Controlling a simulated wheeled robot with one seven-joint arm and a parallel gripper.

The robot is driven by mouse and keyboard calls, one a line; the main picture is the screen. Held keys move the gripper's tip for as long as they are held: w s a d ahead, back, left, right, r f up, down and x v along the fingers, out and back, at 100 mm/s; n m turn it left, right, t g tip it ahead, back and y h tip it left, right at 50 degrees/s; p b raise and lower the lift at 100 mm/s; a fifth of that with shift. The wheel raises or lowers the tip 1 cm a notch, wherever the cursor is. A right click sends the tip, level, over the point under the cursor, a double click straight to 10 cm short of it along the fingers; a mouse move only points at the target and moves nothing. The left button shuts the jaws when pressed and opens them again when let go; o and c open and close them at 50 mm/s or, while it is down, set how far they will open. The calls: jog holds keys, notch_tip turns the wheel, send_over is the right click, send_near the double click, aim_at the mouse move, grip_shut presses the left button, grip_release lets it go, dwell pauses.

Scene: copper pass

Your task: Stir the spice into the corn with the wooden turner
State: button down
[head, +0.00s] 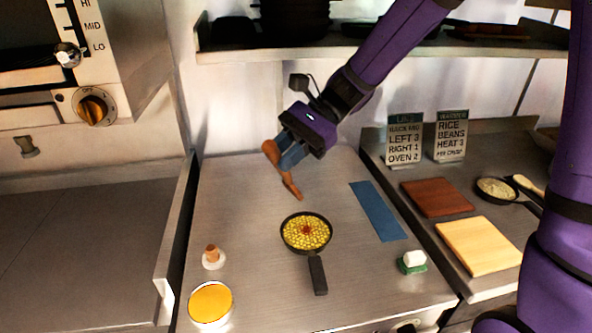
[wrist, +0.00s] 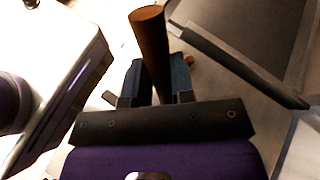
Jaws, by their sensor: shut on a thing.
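The wooden turner (head: 291,187) is held by my gripper (head: 285,155), and its handle (wrist: 149,50) stands between the blue fingers in the wrist view. In the head view its lower end hangs above the counter, behind the pan and apart from it. The small black pan (head: 317,273) stands on the steel counter with its handle toward the front. The yellow corn (head: 297,238) fills it, and the red-brown spice (head: 306,230) lies in a small patch at its middle. My gripper is up and behind the pan. The corn and spice are not seen in the wrist view.
A blue mat (head: 378,211) lies right of the pan. A yellow-topped round container (head: 210,303), a small wooden-knobbed item (head: 212,257) and a green-and-white block (head: 412,261) stand near the front. Two boards (head: 437,198) (head: 479,246) lie right. A shelf (head: 390,48) hangs above.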

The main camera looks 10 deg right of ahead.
aim_at(283, 176)
jog(key=shift+a+f, duration=0.1)
jog(key=shift+f, duration=2.25)
